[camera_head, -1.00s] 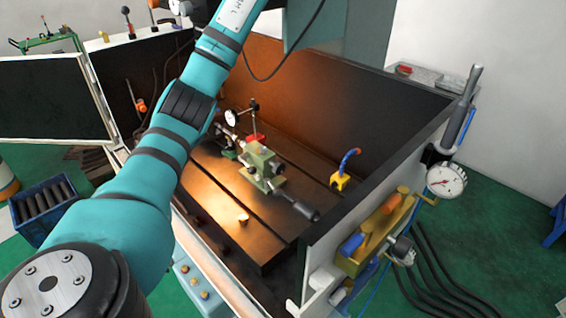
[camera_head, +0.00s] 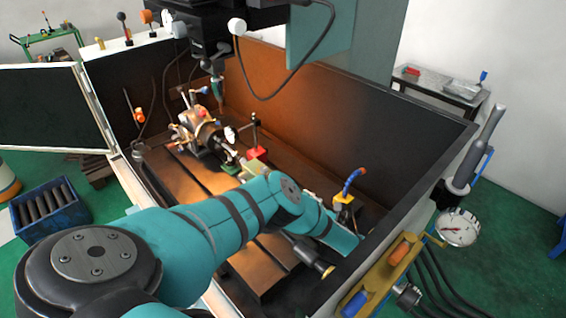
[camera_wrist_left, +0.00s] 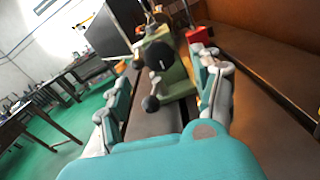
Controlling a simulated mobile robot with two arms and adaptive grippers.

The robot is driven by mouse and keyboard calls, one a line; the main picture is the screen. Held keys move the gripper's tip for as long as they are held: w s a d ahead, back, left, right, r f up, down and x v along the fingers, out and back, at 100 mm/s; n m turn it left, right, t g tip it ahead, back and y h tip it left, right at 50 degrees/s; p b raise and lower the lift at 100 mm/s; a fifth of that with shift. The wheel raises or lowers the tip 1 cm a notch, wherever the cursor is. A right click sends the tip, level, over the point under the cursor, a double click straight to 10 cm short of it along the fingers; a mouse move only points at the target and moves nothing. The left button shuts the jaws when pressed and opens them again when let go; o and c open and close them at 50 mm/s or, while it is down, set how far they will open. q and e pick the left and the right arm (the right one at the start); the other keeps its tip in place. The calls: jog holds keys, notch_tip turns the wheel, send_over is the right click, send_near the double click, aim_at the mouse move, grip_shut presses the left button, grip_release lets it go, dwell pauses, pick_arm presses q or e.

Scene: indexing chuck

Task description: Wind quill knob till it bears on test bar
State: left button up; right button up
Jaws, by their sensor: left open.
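The green tailstock (camera_head: 254,166) is mostly hidden behind my left arm in the head view. In the left wrist view its green body (camera_wrist_left: 176,80) carries a dark round knob (camera_wrist_left: 158,55), with a dark ball-ended lever (camera_wrist_left: 150,103) below. My left gripper (camera_wrist_left: 165,70) is open, its fingers to either side of the knob in the picture; I cannot tell if they touch it. In the head view its fingers are hidden by my arm. The indexing chuck (camera_head: 203,132) stands further left; the test bar is too small to make out surely. My right gripper is not in view.
A dial gauge (camera_head: 231,134) on a stand with a red base (camera_head: 257,152) stands beside the tailstock. A blue hook on a yellow block (camera_head: 343,199) stands near the enclosure's back wall (camera_head: 310,110). A black cylindrical handle (camera_head: 308,252) lies below my forearm.

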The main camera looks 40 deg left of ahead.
pick_arm(q)
jog(key=a+b, duration=0.1)
jog(key=a, duration=0.1)
jog(key=a+b, duration=0.1)
jog(key=a, duration=0.1)
jog(key=a+b, duration=0.1)
jog(key=a, duration=0.2)
jog(key=shift+w+f+b, duration=0.15)
jog(key=shift+w+b, duration=0.1)
jog(key=shift+b, duration=0.1)
jog(key=shift+a+r, duration=0.2)
jog(key=shift+c, duration=0.4)
jog(key=c, duration=1.1)
jog(key=shift+m, duration=0.3)
